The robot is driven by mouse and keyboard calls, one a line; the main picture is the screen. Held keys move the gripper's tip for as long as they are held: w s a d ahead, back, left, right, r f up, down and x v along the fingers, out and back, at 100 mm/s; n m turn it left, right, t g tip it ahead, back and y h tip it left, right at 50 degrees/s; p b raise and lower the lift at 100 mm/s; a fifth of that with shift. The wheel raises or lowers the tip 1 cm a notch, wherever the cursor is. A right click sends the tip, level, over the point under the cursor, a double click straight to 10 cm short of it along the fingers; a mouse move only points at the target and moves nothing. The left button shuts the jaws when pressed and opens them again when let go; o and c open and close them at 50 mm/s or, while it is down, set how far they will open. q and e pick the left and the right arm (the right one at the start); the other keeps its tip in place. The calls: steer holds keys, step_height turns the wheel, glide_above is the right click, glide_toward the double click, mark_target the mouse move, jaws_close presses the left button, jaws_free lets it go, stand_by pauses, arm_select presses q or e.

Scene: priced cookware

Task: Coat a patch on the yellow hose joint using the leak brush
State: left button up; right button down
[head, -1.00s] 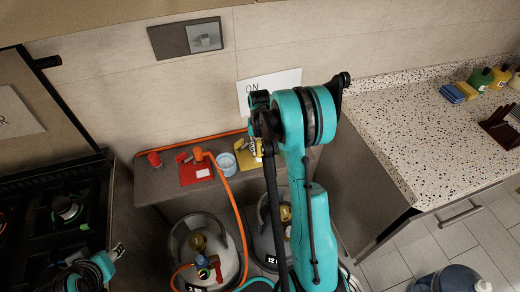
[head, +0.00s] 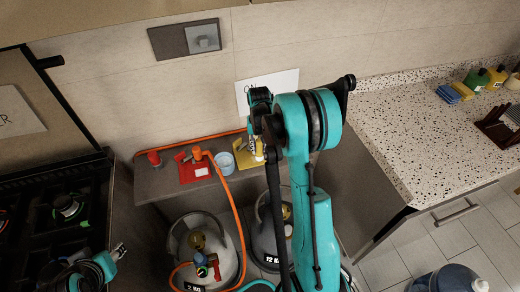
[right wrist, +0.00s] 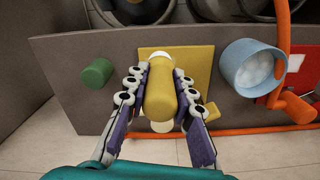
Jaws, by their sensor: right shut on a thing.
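My right gripper (right wrist: 160,98) is shut around a yellow rounded cylinder (right wrist: 160,88), with a finger on each side. White parts show at both ends of it. The cylinder stands in front of a yellow plate (right wrist: 203,62); I cannot tell whether it is the leak brush or the hose joint, or whether it touches the plate. In the head view the yellow plate (head: 243,160) is partly hidden by my right gripper (head: 257,150). A light blue cup (right wrist: 238,72) with white contents stands beside the plate. My left gripper (head: 117,252) is at the lower left, its jaws unclear.
A red plate (head: 187,172) with an orange fitting (head: 197,153) and orange hose (head: 237,215) lies left of the cup. A green cylinder (right wrist: 98,73) is on the grey ledge (head: 150,187). Gas bottles (head: 190,240) stand below. A speckled counter (head: 420,130) lies right.

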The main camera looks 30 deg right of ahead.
mark_target(259, 140)
steer(key=shift+w+r, duration=0.1)
steer(key=shift+r, duration=0.45)
steer(key=shift+r+p, duration=1.45)
steer(key=shift+r, duration=0.65)
